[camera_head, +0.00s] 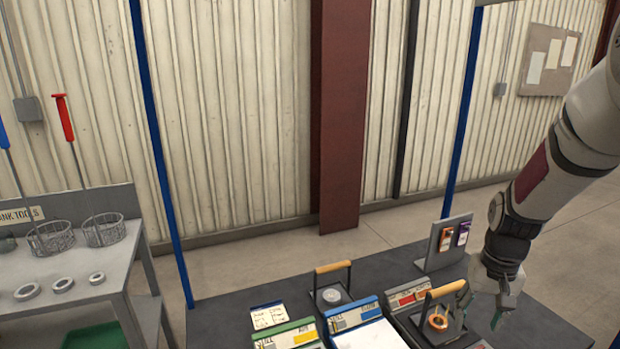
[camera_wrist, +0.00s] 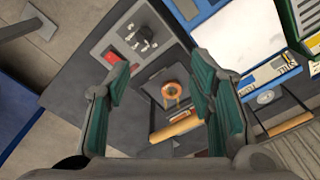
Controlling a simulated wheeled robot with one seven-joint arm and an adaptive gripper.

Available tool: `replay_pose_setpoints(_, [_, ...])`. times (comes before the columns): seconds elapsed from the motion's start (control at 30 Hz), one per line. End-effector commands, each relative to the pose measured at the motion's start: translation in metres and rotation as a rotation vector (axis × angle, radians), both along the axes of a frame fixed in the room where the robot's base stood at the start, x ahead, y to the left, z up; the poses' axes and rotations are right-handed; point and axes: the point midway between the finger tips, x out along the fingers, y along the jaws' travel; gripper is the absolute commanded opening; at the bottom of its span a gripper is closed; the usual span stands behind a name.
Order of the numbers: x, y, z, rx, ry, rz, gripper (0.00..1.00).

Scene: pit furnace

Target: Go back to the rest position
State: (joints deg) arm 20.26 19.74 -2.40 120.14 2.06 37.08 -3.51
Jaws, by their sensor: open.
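My gripper (camera_head: 481,308) hangs low over the right part of the dark table, its arm reaching in from the upper right. In the wrist view my gripper (camera_wrist: 160,100) shows two green-padded fingers spread apart with nothing held between them. Below and between the fingers is a dark plate with a wooden handle (camera_wrist: 174,129) and an orange ring (camera_wrist: 172,92). In the head view this orange ring (camera_head: 438,322) lies just left of my gripper, under its wooden handle (camera_head: 447,288). I cannot tell the exact height of the fingers above it.
A second wooden-handled plate (camera_head: 332,267), coloured trays and a stand with two tags (camera_head: 446,241) are on the dark table (camera_head: 225,312). A grey side table (camera_head: 75,268) with wire baskets and rings stands left. Blue posts rise at the table's edges. Open floor lies behind.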

Motion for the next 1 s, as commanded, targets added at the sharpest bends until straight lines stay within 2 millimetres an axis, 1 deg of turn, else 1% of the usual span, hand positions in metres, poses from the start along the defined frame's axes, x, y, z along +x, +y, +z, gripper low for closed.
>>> replay_pose_setpoints(0.03, [-0.005, 0.013, 0.023, -0.008, -0.025, 0.023, 0.49])
replay_pose_setpoints(0.1, [-0.015, 0.029, 0.048, -0.014, -0.049, 0.05, 0.49])
replay_pose_setpoints(0.2, [-0.032, 0.052, 0.08, -0.021, -0.08, 0.089, 0.49])
replay_pose_setpoints(0.3, [-0.052, 0.074, 0.107, -0.029, -0.112, 0.128, 0.49])
replay_pose_setpoints(0.37, [-0.066, 0.086, 0.122, -0.034, -0.131, 0.151, 0.49])
replay_pose_setpoints(0.5, [-0.102, 0.111, 0.15, -0.043, -0.176, 0.204, 0.49])
replay_pose_setpoints(0.63, [-0.137, 0.131, 0.168, -0.052, -0.22, 0.255, 0.49])
replay_pose_setpoints(0.8, [-0.18, 0.149, 0.18, -0.062, -0.269, 0.313, 0.49])
replay_pose_setpoints(0.9, [-0.198, 0.155, 0.181, -0.066, -0.288, 0.335, 0.49])
replay_pose_setpoints(1.0, [-0.209, 0.159, 0.182, -0.067, -0.302, 0.349, 0.49])
